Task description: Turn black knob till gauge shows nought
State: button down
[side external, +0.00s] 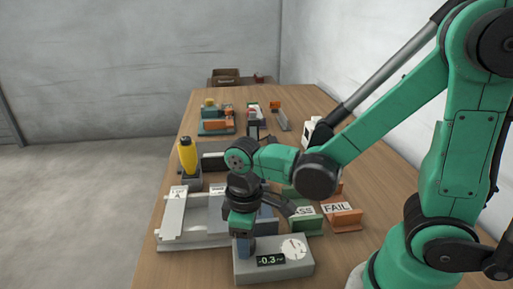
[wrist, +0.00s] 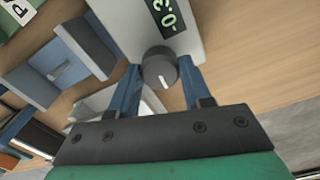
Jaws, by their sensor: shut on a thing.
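The black knob (wrist: 159,69) sits on the grey gauge box and has a pale pointer line on its face. My gripper (wrist: 161,76) is shut on the knob, with one blue finger on each side of it. In the side view my gripper (side external: 244,246) points down at the left end of the gauge box (side external: 285,272) and hides the knob. The gauge display (side external: 271,260) reads -0.3 in green digits. It also shows, cut off by the top edge, in the wrist view (wrist: 168,16). A round white dial (side external: 293,248) is at the box's right.
A green PASS bin (side external: 306,219) and an orange FAIL bin (side external: 342,211) stand behind the box. A grey fixture (side external: 185,222) lies to the left, with a yellow cylinder (side external: 187,155) behind it. Several parts (side external: 217,120) lie farther back on the wooden table (side external: 315,105).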

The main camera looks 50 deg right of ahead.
jog(key=shift+m, duration=2.9)
jog(key=shift+c, duration=1.9)
grip_release()
jog(key=shift+r, duration=0.15)
jog(key=shift+r, duration=2.7)
jog(key=shift+d, duration=0.1)
